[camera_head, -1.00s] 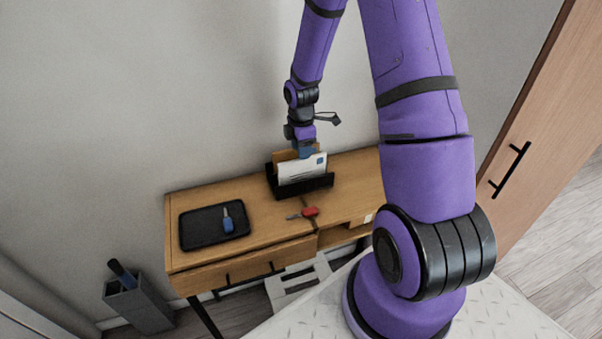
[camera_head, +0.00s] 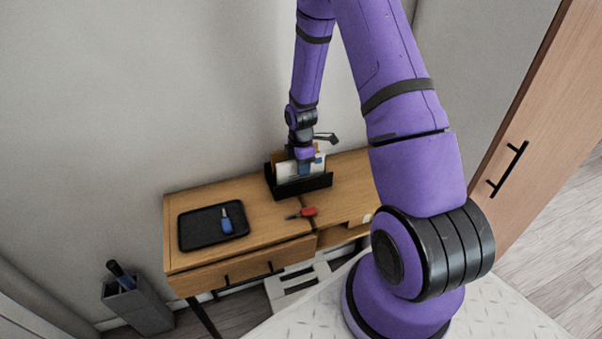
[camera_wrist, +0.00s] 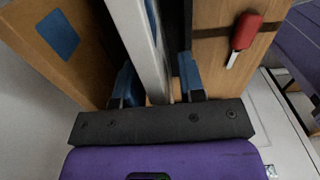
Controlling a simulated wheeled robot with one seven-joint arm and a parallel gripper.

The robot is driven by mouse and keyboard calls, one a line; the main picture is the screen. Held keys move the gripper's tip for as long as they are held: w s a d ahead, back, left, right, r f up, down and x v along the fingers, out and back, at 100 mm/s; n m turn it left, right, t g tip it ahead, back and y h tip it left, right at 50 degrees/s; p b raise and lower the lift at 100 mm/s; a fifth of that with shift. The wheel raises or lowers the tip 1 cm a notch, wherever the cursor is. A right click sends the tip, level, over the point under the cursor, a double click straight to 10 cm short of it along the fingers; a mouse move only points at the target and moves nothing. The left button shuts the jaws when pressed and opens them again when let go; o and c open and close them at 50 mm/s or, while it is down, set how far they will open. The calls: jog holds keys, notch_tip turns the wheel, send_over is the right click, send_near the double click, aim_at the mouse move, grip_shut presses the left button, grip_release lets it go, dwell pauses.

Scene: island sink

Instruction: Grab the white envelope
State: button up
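The white envelope (camera_head: 288,171) stands upright in a black letter holder (camera_head: 302,188) on the wooden desk. In the wrist view the white envelope (camera_wrist: 138,30) is seen edge-on between the two blue fingers of my gripper (camera_wrist: 158,85). The fingers are spread, one on each side of it, with gaps showing. In the head view my gripper (camera_head: 304,167) points down at the holder, overlapping the envelope's upper part. A brown envelope (camera_wrist: 85,75) with a blue stamp is outside the left finger. The fingertips' depth along the envelope is hard to tell.
A red key (camera_head: 308,212) lies on the desk in front of the holder; it also shows in the wrist view (camera_wrist: 245,32). A black tray (camera_head: 190,232) with a blue key (camera_head: 227,222) is at the desk's left. The wall is close behind.

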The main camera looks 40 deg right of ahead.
grip_shut()
jog(key=shift+r, duration=0.15)
